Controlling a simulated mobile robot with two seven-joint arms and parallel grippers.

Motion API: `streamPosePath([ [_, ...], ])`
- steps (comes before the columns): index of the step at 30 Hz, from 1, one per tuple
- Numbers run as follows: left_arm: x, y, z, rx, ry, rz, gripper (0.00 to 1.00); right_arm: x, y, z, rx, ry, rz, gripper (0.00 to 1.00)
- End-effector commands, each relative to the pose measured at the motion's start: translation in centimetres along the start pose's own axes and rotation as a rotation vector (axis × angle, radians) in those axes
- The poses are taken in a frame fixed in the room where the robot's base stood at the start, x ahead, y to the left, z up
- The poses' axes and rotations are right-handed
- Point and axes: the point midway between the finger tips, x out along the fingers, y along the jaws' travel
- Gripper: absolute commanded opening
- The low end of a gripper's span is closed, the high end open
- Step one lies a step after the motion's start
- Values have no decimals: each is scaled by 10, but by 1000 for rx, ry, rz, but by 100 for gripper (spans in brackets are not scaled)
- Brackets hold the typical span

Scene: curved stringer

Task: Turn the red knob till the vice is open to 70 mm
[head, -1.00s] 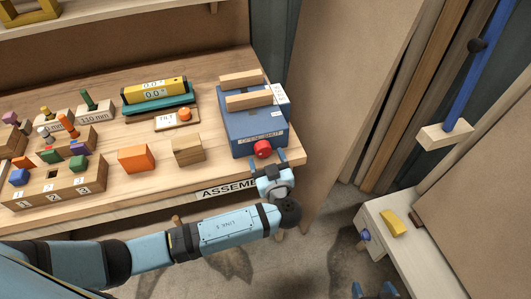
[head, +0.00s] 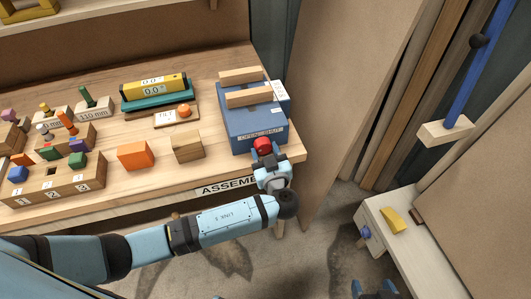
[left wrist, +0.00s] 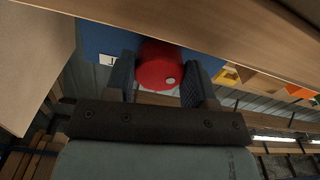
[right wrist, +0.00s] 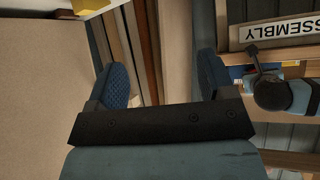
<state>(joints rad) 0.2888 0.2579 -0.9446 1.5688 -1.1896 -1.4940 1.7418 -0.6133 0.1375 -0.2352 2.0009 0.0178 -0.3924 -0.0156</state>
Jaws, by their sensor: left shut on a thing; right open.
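The blue vice (head: 240,128) stands at the right end of the bench, with two pale wooden jaws (head: 248,97) on top and a visible gap between them. A white label (head: 279,91) is at its right; its reading is too small to tell. The red knob (head: 262,144) is on the vice's front face. My left gripper (head: 265,155) is shut on the knob from the front. In the left wrist view the red knob (left wrist: 158,68), with a pale dot, sits between both fingers. My right gripper (right wrist: 165,78) is open and empty, away from the bench.
The bench (head: 225,165) also holds an orange block (head: 133,155), a wooden block (head: 187,147), a tilt board (head: 170,117), a yellow level (head: 153,87) and peg blocks at left. A side table (head: 390,245) with a yellow piece (head: 394,220) stands at right.

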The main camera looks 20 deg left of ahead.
Motion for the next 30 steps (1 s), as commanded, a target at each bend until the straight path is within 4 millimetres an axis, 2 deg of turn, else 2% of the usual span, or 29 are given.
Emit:
streamPosePath([
  [2,-1,-1,7,12,-2,-2,26,7,0,10,5,-3,-1,76],
  [9,-1,-2,9,102,-2,-3,26,28,0,37,41,-32,-6,76],
  [14,0,-2,5,194,-2,-4,26,34,-1,35,61,-28,-8,76],
  [20,0,-2,1,342,-2,-2,26,33,-2,22,56,0,-6,76],
  [30,0,-2,0,556,-1,-2,26,30,-5,30,58,-16,-11,76],
])
